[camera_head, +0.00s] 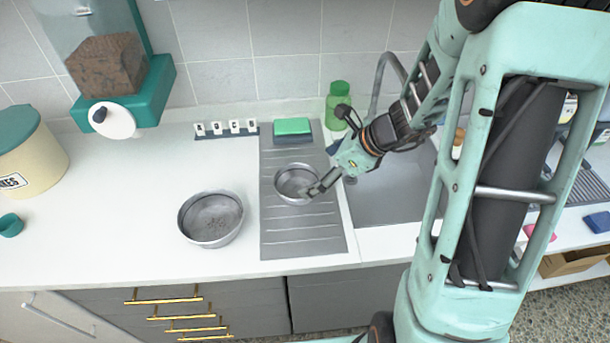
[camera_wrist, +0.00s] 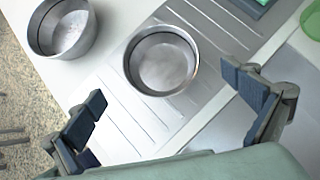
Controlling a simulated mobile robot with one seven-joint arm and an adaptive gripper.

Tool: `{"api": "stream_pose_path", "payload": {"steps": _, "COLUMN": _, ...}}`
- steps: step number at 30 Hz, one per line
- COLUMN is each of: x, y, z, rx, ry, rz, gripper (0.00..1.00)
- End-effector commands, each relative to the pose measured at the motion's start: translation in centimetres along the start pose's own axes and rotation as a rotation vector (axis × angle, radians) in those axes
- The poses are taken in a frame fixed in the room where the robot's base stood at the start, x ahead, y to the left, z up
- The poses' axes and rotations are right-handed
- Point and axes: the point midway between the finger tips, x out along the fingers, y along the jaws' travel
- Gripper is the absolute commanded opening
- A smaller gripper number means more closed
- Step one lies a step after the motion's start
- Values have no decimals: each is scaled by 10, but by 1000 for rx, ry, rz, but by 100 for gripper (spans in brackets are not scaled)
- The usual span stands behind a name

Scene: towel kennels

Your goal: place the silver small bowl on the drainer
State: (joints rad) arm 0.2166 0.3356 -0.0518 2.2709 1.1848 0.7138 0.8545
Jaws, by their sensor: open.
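A small silver bowl (camera_head: 294,186) stands upright on the grey ribbed drainer (camera_head: 300,235) left of the sink. In the wrist view the bowl (camera_wrist: 162,62) looks empty and lies ahead of the fingers, between their lines. My gripper (camera_head: 322,184) is open beside the bowl's right side in the head view. In the wrist view my gripper (camera_wrist: 168,105) has both fingers wide apart with nothing between them. I cannot tell whether a finger touches the rim.
A green and blue sponge (camera_head: 292,129) lies at the drainer's back. A green bottle (camera_head: 337,104) and the tap stand behind the sink (camera_head: 392,190). A row of lettered hooks (camera_head: 226,128) is at the back.

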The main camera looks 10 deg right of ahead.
Motion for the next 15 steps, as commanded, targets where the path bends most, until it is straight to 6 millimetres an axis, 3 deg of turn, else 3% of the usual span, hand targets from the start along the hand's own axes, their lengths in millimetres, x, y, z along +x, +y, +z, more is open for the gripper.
{"api": "stream_pose_path", "payload": {"steps": 6, "x": -27, "y": 0, "z": 0, "rx": 1, "ry": 0, "rz": -1, "gripper": 100}}
{"api": "stream_pose_path", "payload": {"steps": 15, "x": -31, "y": 0, "z": 0, "rx": 1, "ry": 0, "rz": 1, "gripper": 100}}
